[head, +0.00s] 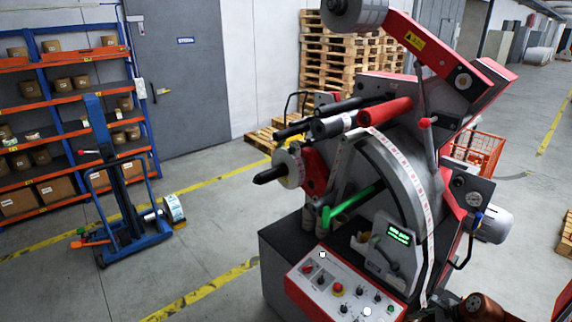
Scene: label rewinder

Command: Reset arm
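The label rewinder (300,245) stands in the middle right of the head view. A red arm (420,45) with a yellow warning sticker slants across its top and carries a grey roller (353,14) at its upper left end. A grey lever (431,150) with a red knob (424,123) stands beside the large grey disc (400,175). A green bar (352,204) sticks out to the left. A white label strip (424,205) runs down the disc's right edge. Neither of my grippers shows in the head view.
A control panel (345,285) with knobs and a lit green display (399,233) face the front. A blue lift trolley (130,245) with a roll (174,209) stands left. Shelves (70,100) and stacked pallets (340,55) are behind. Floor between trolley and machine is clear.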

